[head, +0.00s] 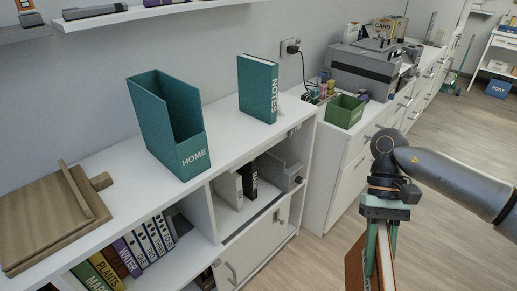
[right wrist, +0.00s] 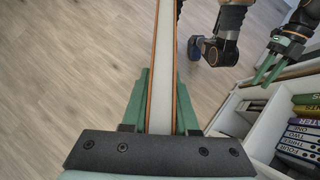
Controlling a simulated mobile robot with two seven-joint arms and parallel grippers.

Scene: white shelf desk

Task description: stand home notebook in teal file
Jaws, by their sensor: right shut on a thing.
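The teal file (head: 191,156), labelled HOME, stands upright on the white shelf top in the head view, with its open top showing an empty-looking inside. My right gripper (head: 381,250) is over the floor to the right of the shelf, well apart from the file. In the right wrist view the notebook (right wrist: 164,70) is edge-on, white pages between orange covers, between the green fingers. My left gripper (right wrist: 269,68) shows only in the right wrist view, small, near the shelf.
A teal NOTES book (head: 256,88) stands to the right of the file. Wooden boards (head: 48,220) lie at the left of the shelf top. A green box (head: 344,111) and a grey printer (head: 362,72) are on the farther counter. Shelf top between file and NOTES book is clear.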

